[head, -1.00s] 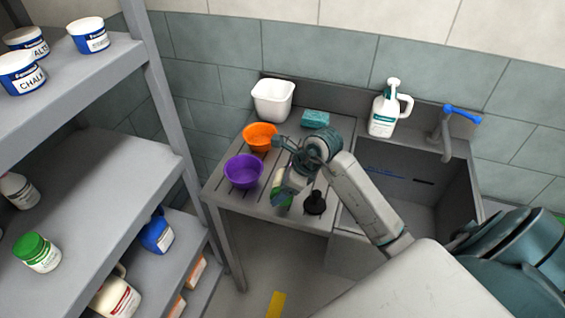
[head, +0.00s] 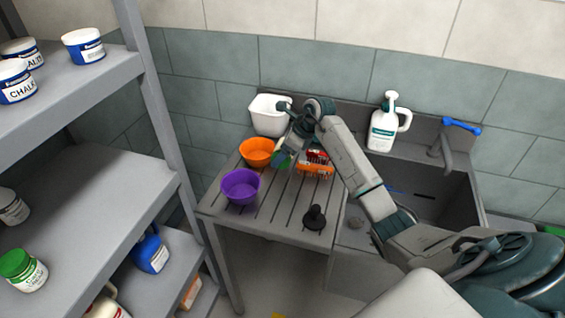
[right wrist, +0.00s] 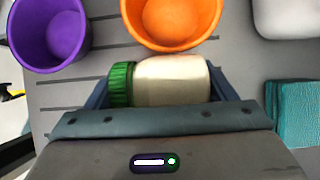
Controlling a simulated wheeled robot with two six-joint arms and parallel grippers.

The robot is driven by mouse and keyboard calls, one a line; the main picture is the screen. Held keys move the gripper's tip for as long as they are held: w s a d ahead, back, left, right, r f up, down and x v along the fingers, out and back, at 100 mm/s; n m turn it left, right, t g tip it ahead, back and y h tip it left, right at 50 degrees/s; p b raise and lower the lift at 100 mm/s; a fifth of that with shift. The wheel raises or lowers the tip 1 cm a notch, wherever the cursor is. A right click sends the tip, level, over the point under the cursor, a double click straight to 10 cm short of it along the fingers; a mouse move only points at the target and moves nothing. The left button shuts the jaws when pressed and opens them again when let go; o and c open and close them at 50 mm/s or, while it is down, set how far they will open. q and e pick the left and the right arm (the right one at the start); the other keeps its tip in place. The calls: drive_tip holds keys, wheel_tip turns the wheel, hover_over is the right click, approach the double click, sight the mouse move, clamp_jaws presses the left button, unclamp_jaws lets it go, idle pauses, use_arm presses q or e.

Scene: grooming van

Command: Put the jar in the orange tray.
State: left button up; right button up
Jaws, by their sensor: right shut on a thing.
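The jar (right wrist: 175,80), with a pale body and a ribbed green lid, lies sideways between the fingers of my right gripper (right wrist: 160,92). The gripper is shut on it, and the lid points left in the right wrist view. In the head view, the jar's green lid (head: 281,160) shows beside the orange bowl (head: 256,153), above the slatted counter. An orange slotted tray (head: 315,170) with red and white contents stands just right of the jar, partly hidden by my right arm. The orange bowl also shows just beyond the jar in the right wrist view (right wrist: 172,42). My left gripper is out of view.
A purple bowl (head: 240,187) is in front of the orange bowl. A white tub (head: 267,118) and a white pump bottle (head: 381,130) stand at the back. A black plunger-like object (head: 314,217) is near the front edge.

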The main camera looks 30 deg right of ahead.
drive_tip(key=shift+w+d, duration=0.1)
drive_tip(key=shift+w, duration=0.1)
wheel_tip(320, 180, down, 3)
drive_tip(key=shift+f+b, duration=0.1)
drive_tip(key=shift+b, duration=0.65)
drive_tip(key=shift+f, duration=0.2)
drive_tip(key=shift+f, duration=0.15)
drive_tip(key=o, duration=1.1)
